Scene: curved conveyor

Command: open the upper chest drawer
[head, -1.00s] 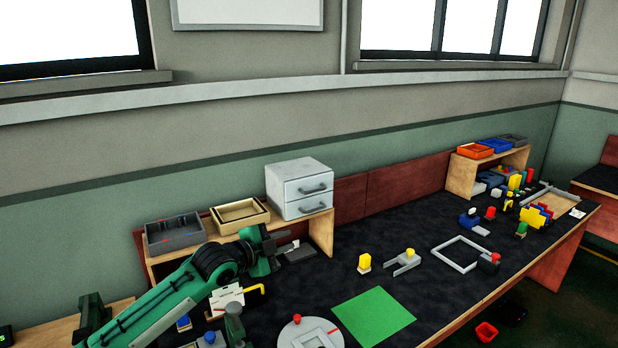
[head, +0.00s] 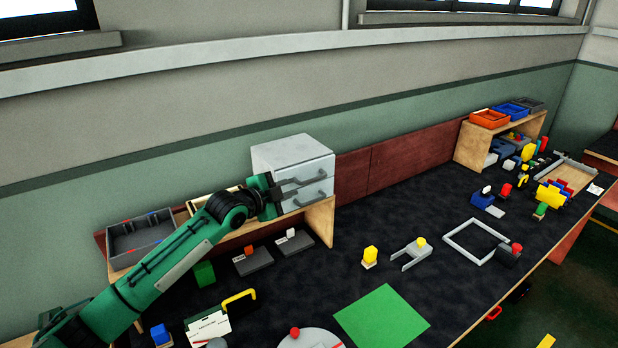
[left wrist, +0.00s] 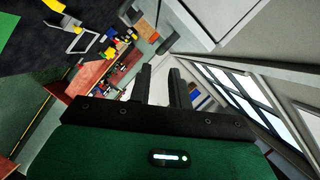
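The white chest (head: 290,152) stands on the near wooden shelf against the wall, with two drawers facing right and front. The upper drawer (head: 318,168) looks flush with the chest, and its grey handle (head: 308,181) sticks out. The lower drawer's handle shows beneath it. My left gripper (head: 277,189) is at the chest's front left, beside the left end of the upper handle; I cannot tell whether they touch. In the left wrist view its two fingers (left wrist: 162,86) stand apart with nothing visible between them. A pale chest face (left wrist: 190,18) seems to show above them. My right gripper is out of view.
A grey tray (head: 140,240) and a wooden tray (head: 203,203) sit on the shelf left of the chest, partly behind my arm. A green mat (head: 382,318) and small blocks lie on the dark tabletop.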

